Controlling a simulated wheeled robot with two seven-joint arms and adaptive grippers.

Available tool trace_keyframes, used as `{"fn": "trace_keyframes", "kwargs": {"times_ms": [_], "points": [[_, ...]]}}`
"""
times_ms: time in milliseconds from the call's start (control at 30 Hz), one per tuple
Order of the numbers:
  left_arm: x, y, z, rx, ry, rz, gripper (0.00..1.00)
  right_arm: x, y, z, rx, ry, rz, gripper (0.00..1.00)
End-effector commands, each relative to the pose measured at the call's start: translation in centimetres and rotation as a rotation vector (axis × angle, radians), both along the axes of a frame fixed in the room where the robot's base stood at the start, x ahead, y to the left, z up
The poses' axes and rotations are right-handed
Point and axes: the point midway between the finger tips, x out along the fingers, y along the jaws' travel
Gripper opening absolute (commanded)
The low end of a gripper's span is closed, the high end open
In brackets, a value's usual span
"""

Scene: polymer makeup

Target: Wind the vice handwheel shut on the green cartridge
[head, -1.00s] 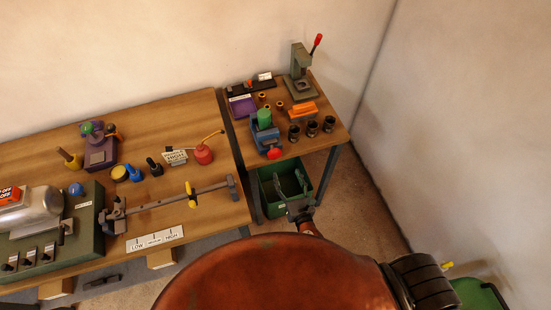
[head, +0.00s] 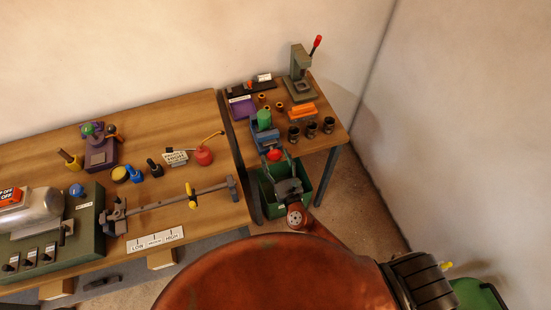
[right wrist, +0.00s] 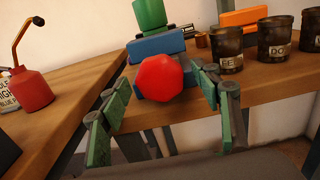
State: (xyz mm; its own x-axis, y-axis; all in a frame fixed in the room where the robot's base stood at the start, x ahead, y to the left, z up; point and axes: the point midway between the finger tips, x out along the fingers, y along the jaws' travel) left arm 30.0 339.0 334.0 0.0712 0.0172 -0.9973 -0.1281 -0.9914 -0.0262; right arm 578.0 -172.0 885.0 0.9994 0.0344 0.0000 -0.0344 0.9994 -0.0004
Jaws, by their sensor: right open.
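The blue vice (head: 265,138) stands near the front edge of the small right-hand table. The green cartridge (head: 264,118) stands upright at the vice; it also shows in the right wrist view (right wrist: 150,14). The red handwheel (head: 274,154) is on the vice's front and faces me in the right wrist view (right wrist: 159,77). My right gripper (head: 282,166) is just in front of the handwheel. In the right wrist view its green-padded fingers (right wrist: 160,108) are spread to either side of the wheel. I cannot tell whether they touch it. My left gripper is out of view.
Several dark labelled cups (head: 311,130) and an orange block (head: 302,110) stand right of the vice. A green press (head: 300,75) with a red-tipped lever is behind. A green bin (head: 310,191) is below the table. A red oil can (head: 204,155) stands on the left bench.

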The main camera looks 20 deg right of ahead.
Motion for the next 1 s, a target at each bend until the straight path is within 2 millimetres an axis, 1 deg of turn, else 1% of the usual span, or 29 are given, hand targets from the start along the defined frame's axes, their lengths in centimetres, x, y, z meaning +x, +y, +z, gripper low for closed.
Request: {"fn": "trace_keyframes", "kwargs": {"times_ms": [67,700,1000], "points": [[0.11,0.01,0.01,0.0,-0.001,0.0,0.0,-0.01,0.01,-0.01,0.0,0.0,0.0,0.58],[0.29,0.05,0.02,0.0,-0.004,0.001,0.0,-0.04,-0.01,-0.01,0.0,0.0,0.0,0.16],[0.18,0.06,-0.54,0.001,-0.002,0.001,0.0,-0.04,-0.01,-0.16,0.043,0.001,0.0,0.16]]}}
